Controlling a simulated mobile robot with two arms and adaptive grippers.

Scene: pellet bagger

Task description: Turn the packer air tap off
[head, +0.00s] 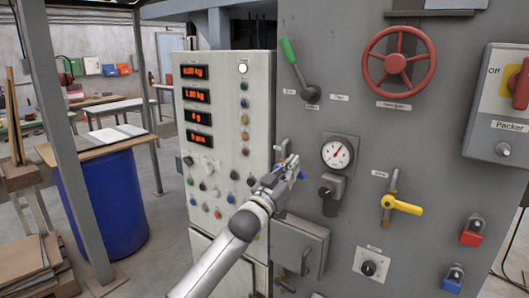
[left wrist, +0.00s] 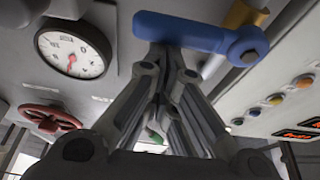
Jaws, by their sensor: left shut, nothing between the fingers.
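A blue-handled tap (left wrist: 190,33) with a brass-coloured body is close to my left gripper in the left wrist view, its lever lying across the picture. In the head view only a small blue part (head: 303,174) shows; my gripper hides the rest. My left gripper (head: 290,162) is shut and empty in front of the panel, left of the pressure gauge (head: 336,153). In the wrist view its fingertips (left wrist: 168,58) are by the blue lever; I cannot tell whether they touch. A yellow-handled tap (head: 402,205) sits further right, lever pointing right. Tap labels are unreadable.
A red handwheel (head: 397,56) and a green-handled lever (head: 293,58) are above on the grey panel. A control cabinet (head: 222,75) with displays and buttons stands left. The Packer switch box (head: 503,127) is at the far right. A blue drum (head: 110,205) stands at left.

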